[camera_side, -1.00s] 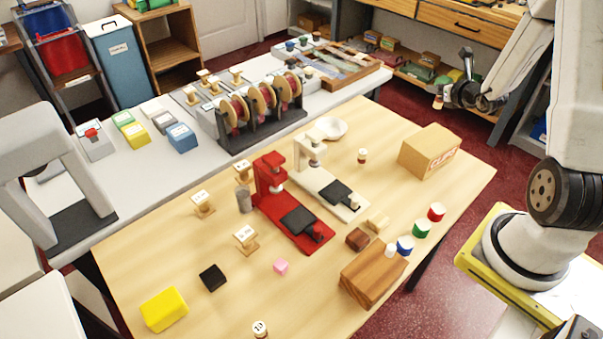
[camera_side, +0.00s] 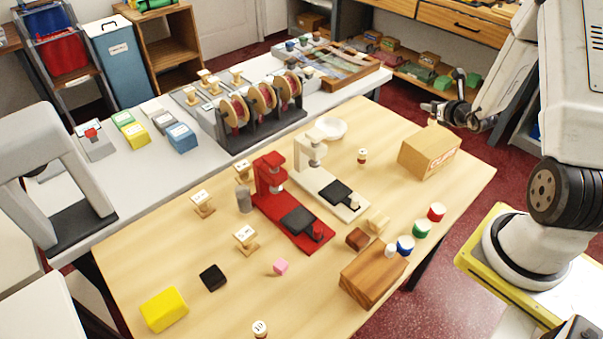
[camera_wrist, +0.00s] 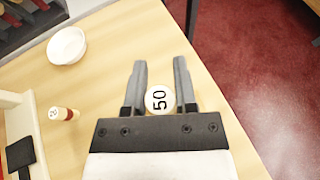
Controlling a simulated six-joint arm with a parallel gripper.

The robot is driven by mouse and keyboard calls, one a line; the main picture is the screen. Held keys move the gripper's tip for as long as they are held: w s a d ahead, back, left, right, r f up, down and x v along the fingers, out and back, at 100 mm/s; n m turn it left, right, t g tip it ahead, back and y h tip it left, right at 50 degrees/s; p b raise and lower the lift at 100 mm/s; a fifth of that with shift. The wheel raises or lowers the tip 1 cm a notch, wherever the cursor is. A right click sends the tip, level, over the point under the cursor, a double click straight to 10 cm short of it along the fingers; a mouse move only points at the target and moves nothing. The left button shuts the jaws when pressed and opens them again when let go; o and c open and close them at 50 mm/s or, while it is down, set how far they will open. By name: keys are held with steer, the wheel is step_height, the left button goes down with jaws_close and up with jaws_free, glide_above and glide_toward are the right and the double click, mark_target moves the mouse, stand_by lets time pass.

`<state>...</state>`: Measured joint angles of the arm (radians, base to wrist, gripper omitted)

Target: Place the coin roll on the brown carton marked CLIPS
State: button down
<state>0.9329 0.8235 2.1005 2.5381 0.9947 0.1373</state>
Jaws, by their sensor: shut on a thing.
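The brown carton marked CLIPS (camera_side: 428,155) stands near the far right edge of the table in the side view. My gripper (camera_side: 437,110) is just above the carton's back part. It is shut on a coin roll (camera_wrist: 158,99), whose white end marked 50 faces the wrist camera between the two dark fingers (camera_wrist: 161,75). In the side view the roll (camera_side: 432,121) is small and close to the carton's top; I cannot tell whether it touches.
Another small roll (camera_side: 362,157) stands left of the carton, with a white bowl (camera_side: 331,128) behind it. A white press (camera_side: 314,165) and a red press (camera_side: 272,185) stand mid-table. The carton's top looks otherwise clear. The table edge and red floor lie to the right.

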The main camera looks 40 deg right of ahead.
steer(key=shift+f, duration=1.1)
steer(key=shift+f, duration=0.1)
steer(key=shift+c, duration=2)
jaws_free()
steer(key=shift+v, duration=3.8)
steer(key=shift+w+a, duration=0.1)
